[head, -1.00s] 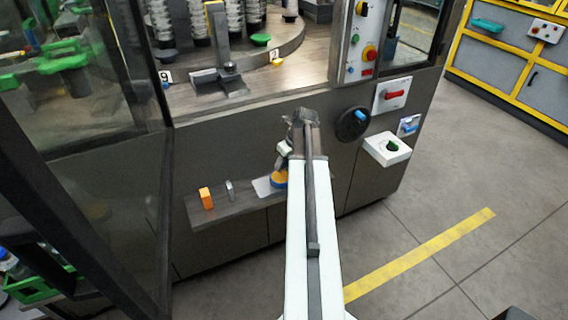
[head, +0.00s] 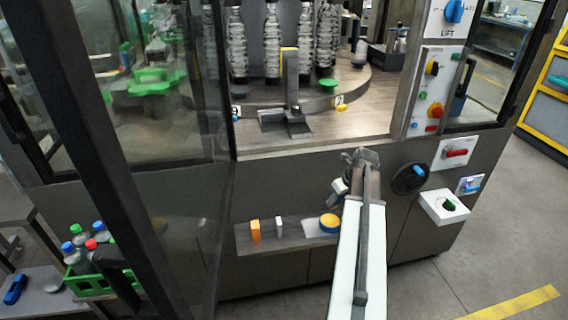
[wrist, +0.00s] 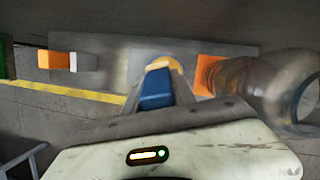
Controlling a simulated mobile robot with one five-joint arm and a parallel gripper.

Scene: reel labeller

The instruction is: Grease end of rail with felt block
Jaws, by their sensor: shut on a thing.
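My gripper is shut on a blue block (wrist: 157,89), which I take for the felt block; it shows between the grey fingers in the wrist view. In the head view my gripper (head: 332,202) hangs down in front of the machine, above the low shelf, and the block cannot be made out. A round yellow-topped tin with a blue side (head: 329,221) stands on the shelf just below the gripper; its yellow edge (wrist: 168,62) shows beyond the block. I cannot tell surely which part is the rail; a dark slide-like base (head: 284,122) lies on the machine deck.
An orange block (head: 255,230) and a small grey piece (head: 279,227) stand on the shelf (head: 290,243), left of the tin. A black dial (head: 410,179) and a white box (head: 444,207) stick out at right. A dark door frame (head: 110,150) stands at left.

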